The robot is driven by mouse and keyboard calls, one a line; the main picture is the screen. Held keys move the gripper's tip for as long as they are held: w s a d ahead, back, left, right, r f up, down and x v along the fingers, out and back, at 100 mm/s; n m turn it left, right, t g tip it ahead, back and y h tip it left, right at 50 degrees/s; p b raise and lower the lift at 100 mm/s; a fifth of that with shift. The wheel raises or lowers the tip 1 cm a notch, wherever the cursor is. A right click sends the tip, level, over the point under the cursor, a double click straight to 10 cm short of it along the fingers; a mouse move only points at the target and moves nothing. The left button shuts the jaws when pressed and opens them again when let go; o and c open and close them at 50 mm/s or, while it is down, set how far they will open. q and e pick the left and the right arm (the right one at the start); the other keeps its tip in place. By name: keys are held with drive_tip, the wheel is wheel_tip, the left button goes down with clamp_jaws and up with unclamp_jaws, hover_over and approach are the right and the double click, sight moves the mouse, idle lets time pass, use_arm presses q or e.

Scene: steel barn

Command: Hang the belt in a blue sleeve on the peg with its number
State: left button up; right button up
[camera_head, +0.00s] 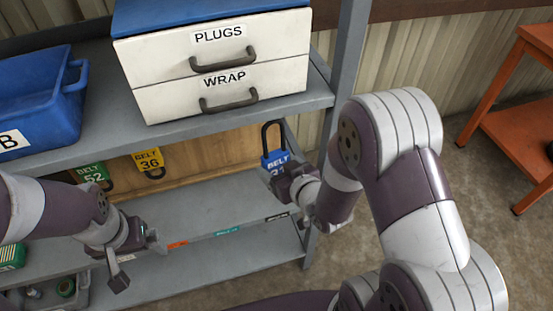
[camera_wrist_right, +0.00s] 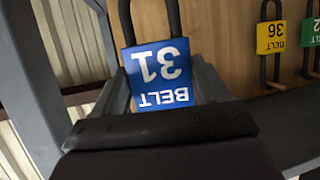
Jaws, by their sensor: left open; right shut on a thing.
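The belt in a blue sleeve (camera_head: 274,158) reads "BELT 31", with its black loop standing up above the sleeve. My right gripper (camera_head: 284,180) is shut on the sleeve's lower part, by the shelf's right end. In the right wrist view, the blue sleeve (camera_wrist_right: 158,72) sits between the fingers with its print upside down. A yellow-sleeved belt "36" (camera_head: 149,160) and a green-sleeved belt "52" (camera_head: 92,172) hang against the wooden back board (camera_head: 205,152). No bare peg or peg number can be made out. My left gripper (camera_head: 138,258) is open and empty at the lower shelf's front.
A white drawer unit (camera_head: 165,92), marked PLUGS and WRAP, and a blue bin (camera_head: 45,100) stand on the upper shelf. A steel post (camera_head: 346,50) rises at the right end. The lower shelf (camera_head: 215,205) is largely clear. An orange rack (camera_head: 515,110) stands far right.

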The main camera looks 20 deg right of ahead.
drive_tip(key=shift+w+a+f+b, duration=0.15)
drive_tip(key=shift+w+b, duration=0.1)
drive_tip(key=shift+w, duration=0.65)
drive_tip(key=shift+w+d+f+b, duration=0.15)
drive_tip(key=shift+w+b, duration=0.15)
drive_tip(key=shift+w, duration=0.6)
drive_tip(key=shift+w+a+f+b, duration=0.15)
drive_tip(key=shift+w+b, duration=0.1)
drive_tip(key=shift+w, duration=0.9)
drive_tip(key=shift+w, duration=0.1)
drive_tip(key=w+b, duration=0.1)
drive_tip(key=w, duration=0.6)
drive_tip(key=shift+s+a, duration=0.1)
drive_tip(key=shift+f+b, duration=0.45)
drive_tip(key=shift+f, duration=0.1)
